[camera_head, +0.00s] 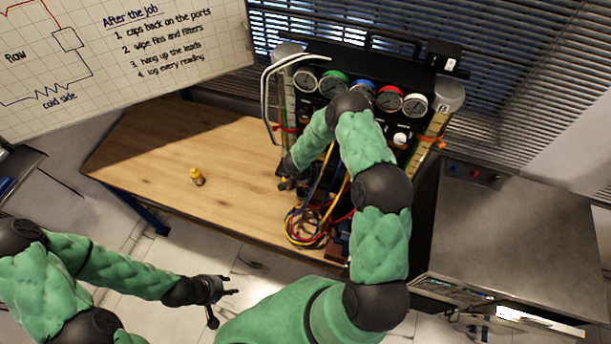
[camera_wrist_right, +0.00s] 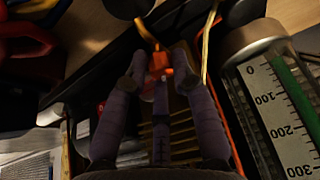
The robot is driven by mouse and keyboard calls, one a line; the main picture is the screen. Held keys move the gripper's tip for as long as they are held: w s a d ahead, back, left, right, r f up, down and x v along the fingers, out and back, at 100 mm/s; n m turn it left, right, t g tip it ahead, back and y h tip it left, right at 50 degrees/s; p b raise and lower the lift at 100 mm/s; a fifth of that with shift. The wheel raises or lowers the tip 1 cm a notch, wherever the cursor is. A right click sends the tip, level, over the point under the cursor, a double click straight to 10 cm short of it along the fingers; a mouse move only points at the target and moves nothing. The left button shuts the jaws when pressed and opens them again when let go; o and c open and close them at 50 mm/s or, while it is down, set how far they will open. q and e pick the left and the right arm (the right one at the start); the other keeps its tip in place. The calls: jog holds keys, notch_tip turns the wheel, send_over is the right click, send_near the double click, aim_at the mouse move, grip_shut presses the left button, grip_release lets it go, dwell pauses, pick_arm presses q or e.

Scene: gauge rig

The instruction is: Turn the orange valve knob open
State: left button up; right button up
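The orange valve knob (camera_wrist_right: 158,64) shows in the right wrist view, beyond and between the fingertips of my right gripper (camera_wrist_right: 158,72). Those fingers are apart, one on each side of the knob's line; I cannot tell whether either touches it. Part of the knob is hidden by the right-hand finger. In the head view my right arm bends over the rig and comes down at its left side; the gripper there (camera_head: 286,184) is small and dark, and I cannot make out the knob. My left gripper (camera_head: 224,301) is open and empty, over the floor in front of the bench.
The gauge rig carries several dials (camera_head: 333,86) and a graduated cylinder (camera_wrist_right: 280,110), close beside my right fingers. Coloured hoses (camera_head: 305,228) lie coiled before the rig. A metal cabinet (camera_head: 520,235) stands right.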

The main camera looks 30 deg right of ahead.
jog(key=shift+w, duration=0.15)
dwell(0.3)
jog(key=v, duration=1.2)
jog(key=shift+a, duration=0.1)
